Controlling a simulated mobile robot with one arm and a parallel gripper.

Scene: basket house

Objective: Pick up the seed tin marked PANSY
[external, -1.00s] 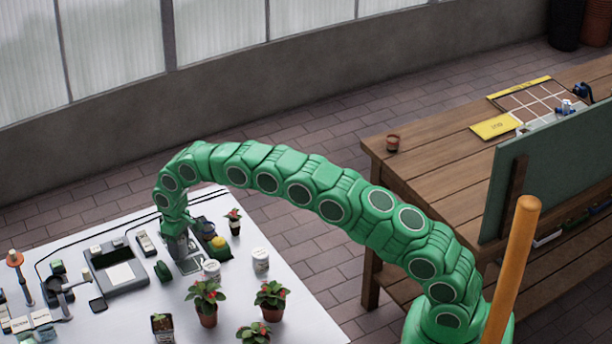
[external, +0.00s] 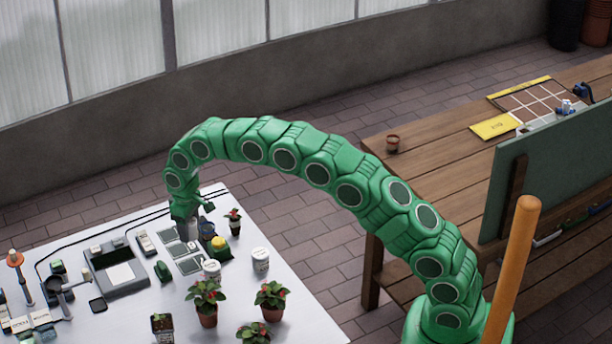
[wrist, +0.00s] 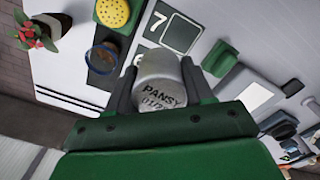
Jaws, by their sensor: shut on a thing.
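The seed tin (wrist: 160,72) is a pale grey cylinder, and PANSY is readable on its end in the wrist view. My gripper (wrist: 156,84) is shut on it, with one dark finger on each side. In the external view my gripper (external: 186,220) holds the tin (external: 188,229) above the back part of the white table (external: 120,215), over the numbered squares. Its lettering cannot be read there.
Numbered squares (external: 190,265) lie below the tin. Two white tins (external: 211,270) (external: 260,260) stand to the front right. Flowering pots (external: 206,305) stand in front.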

